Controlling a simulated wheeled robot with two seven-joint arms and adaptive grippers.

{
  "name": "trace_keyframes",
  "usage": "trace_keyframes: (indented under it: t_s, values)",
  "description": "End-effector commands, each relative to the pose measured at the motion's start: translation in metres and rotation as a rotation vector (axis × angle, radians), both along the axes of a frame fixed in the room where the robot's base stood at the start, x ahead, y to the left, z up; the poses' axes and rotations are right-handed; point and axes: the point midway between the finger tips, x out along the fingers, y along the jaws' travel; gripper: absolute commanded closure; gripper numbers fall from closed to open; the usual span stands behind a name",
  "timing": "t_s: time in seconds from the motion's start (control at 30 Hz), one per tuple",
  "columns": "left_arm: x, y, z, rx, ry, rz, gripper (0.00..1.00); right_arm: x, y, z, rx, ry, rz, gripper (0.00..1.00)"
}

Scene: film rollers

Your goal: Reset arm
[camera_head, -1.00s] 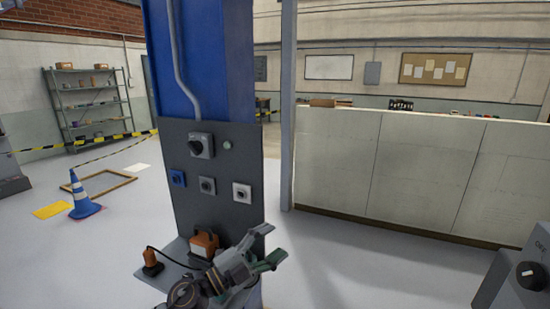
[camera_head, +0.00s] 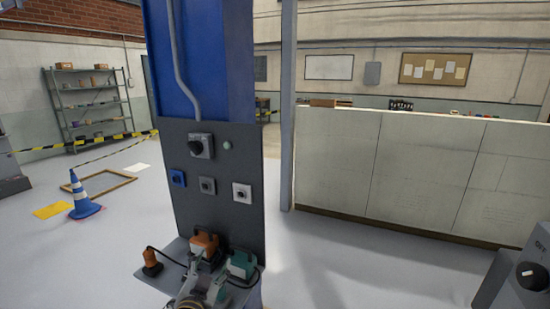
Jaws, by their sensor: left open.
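My left gripper (camera_head: 211,283) is at the bottom of the head view, in front of the small shelf (camera_head: 156,276) on the dark panel (camera_head: 218,222). It is open, and nothing shows between its fingers. Its fingers partly cover the shelf and the tools' lower parts. An orange tool (camera_head: 204,243) stands behind it, and a teal tool (camera_head: 242,264) stands just right of it. I cannot tell whether the fingers touch either one. My right gripper is not in view.
The panel carries a large rotary switch (camera_head: 201,146) and several smaller controls. An orange-handled item (camera_head: 152,262) with a cord stands at the shelf's left. A low partition (camera_head: 400,175) stands right. A grey switch box (camera_head: 520,275) is at lower right. Floor is clear between.

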Motion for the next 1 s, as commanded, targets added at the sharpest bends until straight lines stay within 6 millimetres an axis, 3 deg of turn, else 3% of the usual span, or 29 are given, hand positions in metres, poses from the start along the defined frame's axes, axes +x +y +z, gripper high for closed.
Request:
trace_keyframes:
  t_s: [0.27, 0.6, 0.8, 1.0]
  values:
    - [-0.043, 0.032, -0.066, -0.079, 0.303, 0.132, 0.38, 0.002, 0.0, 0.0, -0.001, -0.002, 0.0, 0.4]
    - [-0.124, 0.049, -0.139, -0.15, 0.701, 0.214, 0.38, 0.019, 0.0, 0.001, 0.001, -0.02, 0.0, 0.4]
    - [-0.17, 0.05, -0.164, -0.179, 0.889, 0.221, 0.38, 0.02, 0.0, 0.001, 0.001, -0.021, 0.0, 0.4]
    - [-0.201, 0.048, -0.176, -0.195, 1.008, 0.215, 0.38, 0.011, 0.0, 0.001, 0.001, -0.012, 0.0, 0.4]
